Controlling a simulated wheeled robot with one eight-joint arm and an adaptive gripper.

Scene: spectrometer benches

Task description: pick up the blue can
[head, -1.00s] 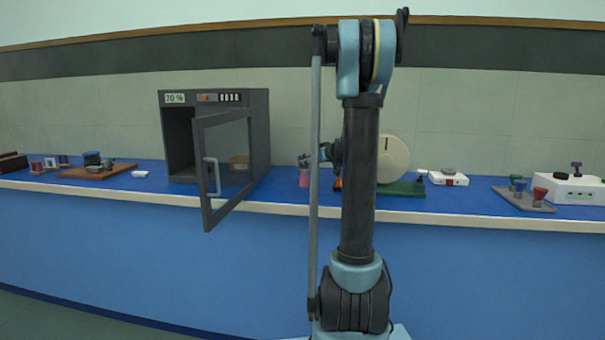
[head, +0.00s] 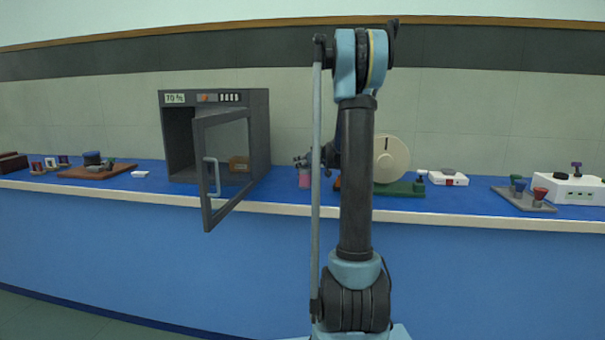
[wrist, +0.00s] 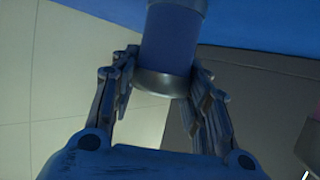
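The blue can (wrist: 168,40), with a silver rim at its near end, is at the top centre of the wrist view. Its far end is cut off by the frame's top edge. My gripper (wrist: 163,68) has its two fingers spread, one on each side of the can's near end. I see no clear grip on it. In the head view my gripper (head: 302,162) is over the counter, partly behind my arm, and I cannot make out the can there.
A dark oven (head: 258,130) with its door (head: 207,212) ajar stands left of my gripper. A pink object (head: 304,179) is just below my gripper. A cream disc on a green base (head: 404,188) stands to the right on the blue counter (head: 470,196).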

